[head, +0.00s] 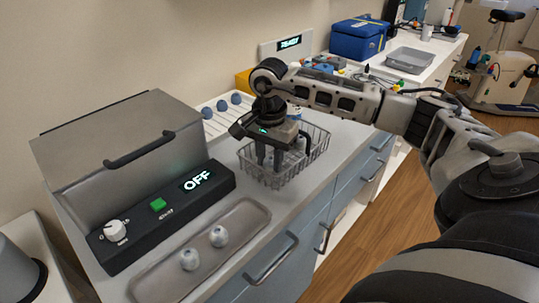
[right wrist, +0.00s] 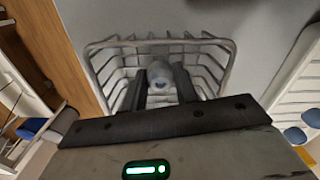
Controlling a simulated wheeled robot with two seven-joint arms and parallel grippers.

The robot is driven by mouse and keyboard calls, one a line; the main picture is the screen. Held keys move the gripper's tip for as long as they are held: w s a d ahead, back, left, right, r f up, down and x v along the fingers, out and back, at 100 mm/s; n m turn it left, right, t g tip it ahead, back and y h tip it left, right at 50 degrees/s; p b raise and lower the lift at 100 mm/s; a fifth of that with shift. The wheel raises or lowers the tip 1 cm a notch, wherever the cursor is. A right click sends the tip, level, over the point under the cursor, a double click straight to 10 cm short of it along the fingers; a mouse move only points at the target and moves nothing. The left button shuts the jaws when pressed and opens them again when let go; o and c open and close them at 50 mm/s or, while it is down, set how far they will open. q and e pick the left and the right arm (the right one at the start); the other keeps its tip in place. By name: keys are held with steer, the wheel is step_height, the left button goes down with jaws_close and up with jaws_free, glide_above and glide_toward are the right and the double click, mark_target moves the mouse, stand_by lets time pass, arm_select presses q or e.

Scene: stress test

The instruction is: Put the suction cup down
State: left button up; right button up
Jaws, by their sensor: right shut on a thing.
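My right gripper (head: 269,166) points down inside a wire basket (head: 315,150) on the counter. In the right wrist view its two dark fingers (right wrist: 160,88) are shut on a pale suction cup (right wrist: 159,74) with a bluish-grey middle. The basket's wire walls (right wrist: 231,48) surround the fingers and the cup there. Whether the cup touches the basket floor I cannot tell. In the head view the fingers hide the held cup. Two similar pale cups (head: 190,259) (head: 219,236) sit in a long metal tray (head: 160,286) at the front. My left gripper is not in view.
A grey machine (head: 120,140) with a lid handle and an OFF display stands left of the basket. A white rack (head: 213,127) with blue round pieces is behind. A blue box (head: 358,39) and a grey bin (head: 410,61) stand farther along the counter.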

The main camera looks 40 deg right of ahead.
mark_target(270, 159)
steer(key=shift+f, duration=0.1)
steer(key=o, duration=0.9)
steer(key=shift+o, duration=0.2)
step_height(270, 159, up, 12)
steer(key=shift+r+b, duration=0.2)
steer(key=shift+b, duration=0.1)
